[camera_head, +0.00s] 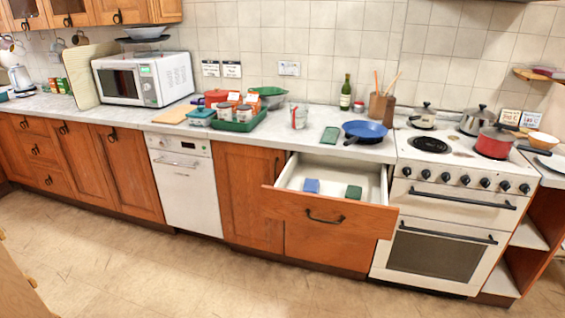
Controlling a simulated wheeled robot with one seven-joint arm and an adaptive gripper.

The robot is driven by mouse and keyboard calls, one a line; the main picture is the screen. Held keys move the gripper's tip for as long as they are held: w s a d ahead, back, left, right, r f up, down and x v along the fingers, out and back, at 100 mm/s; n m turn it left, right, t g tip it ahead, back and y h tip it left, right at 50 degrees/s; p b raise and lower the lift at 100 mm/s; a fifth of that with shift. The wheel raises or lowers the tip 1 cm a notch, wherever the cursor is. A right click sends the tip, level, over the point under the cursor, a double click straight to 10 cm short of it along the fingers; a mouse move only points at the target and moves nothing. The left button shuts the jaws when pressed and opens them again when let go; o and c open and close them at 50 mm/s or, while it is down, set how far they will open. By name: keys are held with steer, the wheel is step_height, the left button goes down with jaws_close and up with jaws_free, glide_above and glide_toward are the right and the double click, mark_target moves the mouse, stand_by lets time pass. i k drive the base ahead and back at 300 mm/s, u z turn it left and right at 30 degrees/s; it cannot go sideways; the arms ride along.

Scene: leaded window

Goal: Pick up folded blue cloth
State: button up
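A small blue block-like item (311,186), which looks like the folded blue cloth, lies in the open drawer (328,216), in the left half of its bottom. A dark green item (354,192) of similar size lies to its right in the same drawer, apart from it. The drawer is pulled out below the worktop, between a closed cabinet door and the stove. Its front panel stands in front of the lower edges of both items. My gripper is not in view.
A blue pan (366,130) and a flat green item (330,135) sit on the worktop above the drawer. The white stove (443,222) stands close on the right, with a red pot (494,143) on top. The floor (170,275) in front is clear.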

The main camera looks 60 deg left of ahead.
mark_target(312, 185)
steer(key=z, duration=0.05)
steer(key=k, duration=0.15)
steer(key=u, duration=2.1)
steer(key=i, duration=0.2)
steer(key=u, duration=0.05)
